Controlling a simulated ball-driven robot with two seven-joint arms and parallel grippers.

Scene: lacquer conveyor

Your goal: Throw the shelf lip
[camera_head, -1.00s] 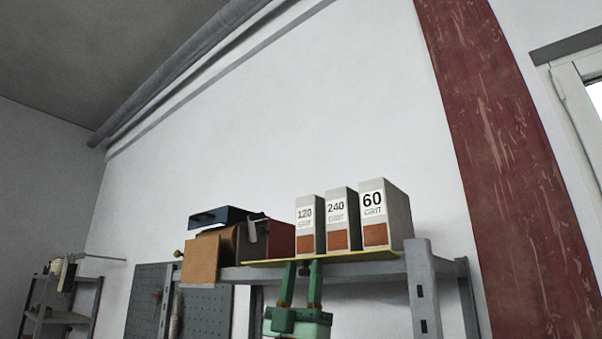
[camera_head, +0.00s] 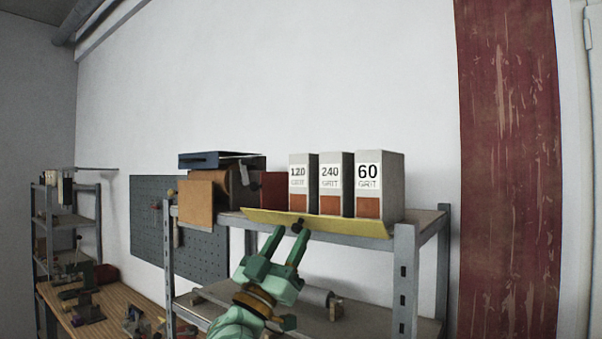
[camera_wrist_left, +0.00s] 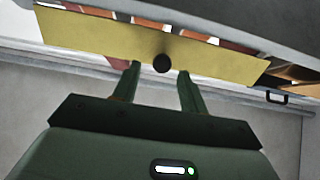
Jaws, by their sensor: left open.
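The shelf lip (camera_head: 345,225) is a yellow strip along the front of the grey shelf's top board, below the boxes. It looks tilted in the head view. A dark round knob (camera_head: 298,226) sits near its middle. My green left gripper (camera_head: 290,231) reaches up from below, open, its fingertips close to the knob. In the left wrist view, the lip (camera_wrist_left: 90,37) crosses above the fingers, and the knob (camera_wrist_left: 161,63) appears between the tips of my left gripper (camera_wrist_left: 160,70). I cannot tell whether the fingers touch it. My right gripper is out of view.
Three grit boxes, 120 (camera_head: 302,185), 240 (camera_head: 335,185) and 60 (camera_head: 378,185), stand close behind the lip. A brown box (camera_head: 202,198) and a dark blue case (camera_head: 218,160) are left of them. A shelf upright (camera_head: 404,280) stands at right.

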